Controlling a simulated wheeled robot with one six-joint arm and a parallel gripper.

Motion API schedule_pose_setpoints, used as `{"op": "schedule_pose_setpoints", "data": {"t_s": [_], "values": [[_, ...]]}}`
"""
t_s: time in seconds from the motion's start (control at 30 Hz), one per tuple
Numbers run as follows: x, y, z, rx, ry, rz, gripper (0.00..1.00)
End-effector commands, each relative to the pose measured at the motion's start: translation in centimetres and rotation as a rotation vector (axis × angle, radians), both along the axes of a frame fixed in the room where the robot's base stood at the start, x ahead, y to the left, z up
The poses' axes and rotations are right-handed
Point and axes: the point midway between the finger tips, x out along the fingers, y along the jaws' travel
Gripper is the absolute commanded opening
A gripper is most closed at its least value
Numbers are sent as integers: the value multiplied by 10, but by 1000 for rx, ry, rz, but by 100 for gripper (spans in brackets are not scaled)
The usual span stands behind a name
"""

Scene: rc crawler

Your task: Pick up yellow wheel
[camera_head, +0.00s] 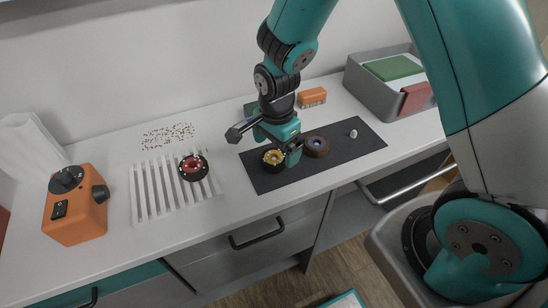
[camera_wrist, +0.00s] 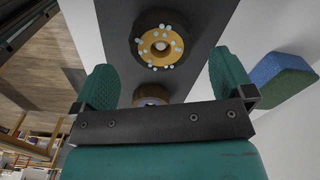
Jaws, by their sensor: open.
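The yellow wheel (camera_head: 272,160), with a dark tyre and pale dots on its hub, lies flat on the dark mat (camera_head: 362,148). My gripper (camera_head: 290,153) is low over the mat, just right of the yellow wheel in the head view. In the wrist view the yellow wheel (camera_wrist: 160,46) is at the top centre, beyond my open fingers (camera_wrist: 164,80), with nothing held. A second wheel, brown with a bluish hub (camera_head: 316,146), is to the right on the mat. It also shows in the wrist view (camera_wrist: 151,94), partly hidden by my gripper.
A red-hubbed wheel (camera_head: 193,168) sits on a white slatted rack (camera_head: 143,194). An orange machine (camera_head: 75,205) stands at left. An orange block (camera_head: 312,97) and a grey bin (camera_head: 372,88) are behind. A blue-green block (camera_wrist: 281,78) lies beside the mat. A small pale piece (camera_head: 353,134) is on the mat.

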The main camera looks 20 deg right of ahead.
Motion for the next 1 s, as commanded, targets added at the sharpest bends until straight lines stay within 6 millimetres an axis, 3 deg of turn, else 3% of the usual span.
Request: {"op": "schedule_pose_setpoints", "data": {"t_s": [0.2, 0.47, 0.7, 1.0], "values": [[2, -2, -27, 0, 1, -1, 100], [3, -2, -30, 1, -2, -1, 100], [3, -2, -30, 0, -1, -1, 47], [3, -2, -29, 1, -2, -1, 46]]}}
